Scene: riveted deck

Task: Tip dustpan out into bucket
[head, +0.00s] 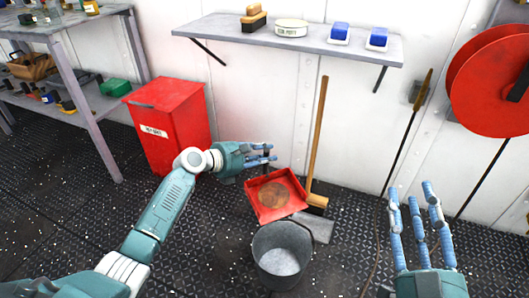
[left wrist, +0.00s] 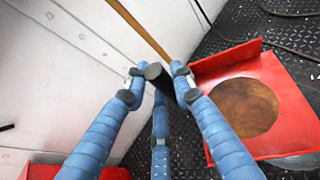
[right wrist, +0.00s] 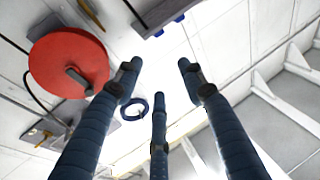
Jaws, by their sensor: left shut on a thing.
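A red dustpan (head: 264,211) hangs above the floor just behind the grey metal bucket (head: 283,262), its front edge near the bucket's far rim. A round brown patch of dirt (head: 272,195) lies on the pan; it also shows in the left wrist view (left wrist: 245,107). My left gripper (head: 262,156) is shut on the dustpan's dark handle (left wrist: 156,76). Inside the bucket I see only a pale grey bottom. My right gripper (head: 419,200) is open and empty at the right, fingers pointing up, apart from everything.
A broom (head: 318,140) leans on the wall behind the dustpan. A red bin (head: 168,115) stands left, beside a workbench (head: 95,130). A wall shelf (head: 285,38) holds a brush, a tin and blue-topped items. A red reel (head: 490,80) hangs at right.

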